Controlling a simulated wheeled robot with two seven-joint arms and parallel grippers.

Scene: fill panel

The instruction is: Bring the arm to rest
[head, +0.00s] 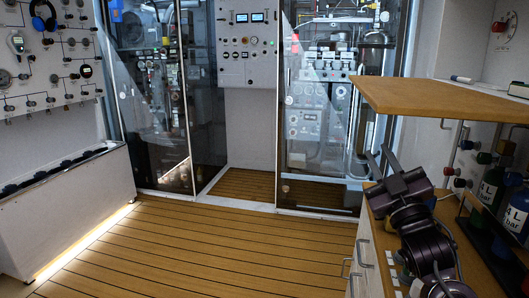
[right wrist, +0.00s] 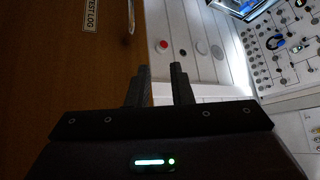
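My right gripper (head: 379,157) is in the head view at the right, over the lower wooden counter and beside the upper wooden shelf. Its two dark fingers point up and away. In the right wrist view the gripper (right wrist: 160,70) shows its fingers apart with nothing between them, so it is open and empty. My left arm and gripper are not in view.
The upper wooden shelf (head: 440,97) juts out close to the right gripper. Gas bottles (head: 490,187) stand behind my right arm. A gauge panel (head: 45,60) hangs at the left above a white bench (head: 65,200). The plank floor (head: 200,245) is clear.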

